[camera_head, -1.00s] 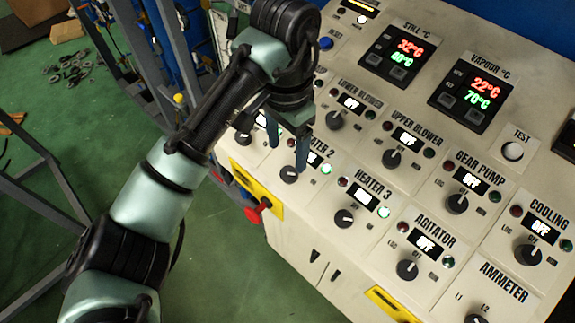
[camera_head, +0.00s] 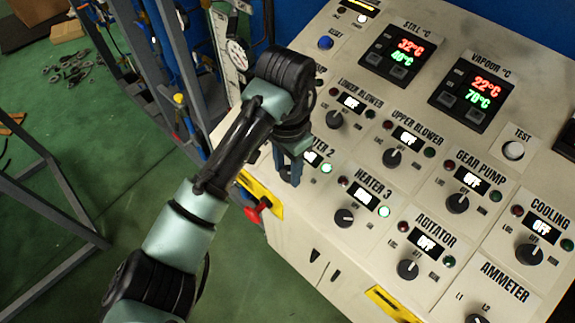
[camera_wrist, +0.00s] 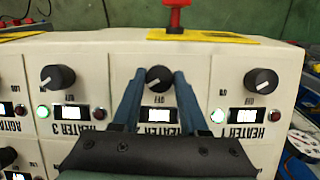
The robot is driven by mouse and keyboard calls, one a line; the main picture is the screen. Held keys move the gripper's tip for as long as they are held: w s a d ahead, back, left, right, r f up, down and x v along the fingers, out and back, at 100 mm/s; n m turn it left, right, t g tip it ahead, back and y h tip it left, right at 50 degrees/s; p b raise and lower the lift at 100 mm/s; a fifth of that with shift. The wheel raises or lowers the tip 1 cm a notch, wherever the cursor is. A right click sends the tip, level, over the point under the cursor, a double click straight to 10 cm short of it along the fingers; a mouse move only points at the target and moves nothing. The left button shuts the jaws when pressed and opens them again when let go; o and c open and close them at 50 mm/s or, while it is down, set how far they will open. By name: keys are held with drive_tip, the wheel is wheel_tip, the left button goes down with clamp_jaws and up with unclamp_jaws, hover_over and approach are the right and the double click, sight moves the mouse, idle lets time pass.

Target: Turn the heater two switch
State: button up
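The heater 2 switch (camera_wrist: 159,78) is a round black knob with a pale pointer mark, in the middle of the wrist view. My gripper (camera_wrist: 160,73) has its two blue fingers around it, one on each side, with a narrow gap showing at each side. In the head view my gripper (camera_head: 289,178) is over the heater 2 place and hides the knob. The heater 2 display (camera_head: 312,158) is lit, partly covered, and its green lamp (camera_head: 326,168) glows.
The heater 3 knob (camera_wrist: 58,78) and heater 1 knob (camera_wrist: 260,81) flank it closely. A red knob on a yellow plate (camera_head: 258,210) sticks out at the panel's front edge. More switches, such as the agitator knob (camera_head: 407,269), fill the console.

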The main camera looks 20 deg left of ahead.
clamp_jaws()
drive_tip(key=shift+r+n+p, duration=0.1)
drive_tip(key=shift+n+p, duration=0.3)
drive_tip(key=shift+p, duration=0.05)
drive_tip(key=shift+r+n+h+p, duration=0.1)
drive_tip(key=shift+n+h+p, duration=0.4)
drive_tip(key=shift+n+p, duration=0.45)
drive_tip(key=n+h+p, duration=0.1)
drive_tip(key=n+p, duration=0.2)
drive_tip(key=n+h+p, duration=0.1)
drive_tip(key=n, duration=0.1)
drive_tip(key=shift+a+n, duration=0.15)
drive_tip(key=shift+n, duration=0.2)
drive_tip(key=shift+a+f+n+t+h+p, duration=0.15)
drive_tip(key=shift+n+h+p, duration=0.1)
drive_tip(key=shift+n, duration=0.35)
drive_tip(key=shift+d+f+n+t+h+p, duration=0.15)
drive_tip(key=shift+n+h+p, duration=0.1)
drive_tip(key=shift+n, duration=0.35)
drive_tip(key=shift+a+r+n, duration=0.1)
drive_tip(key=shift+n, duration=0.2)
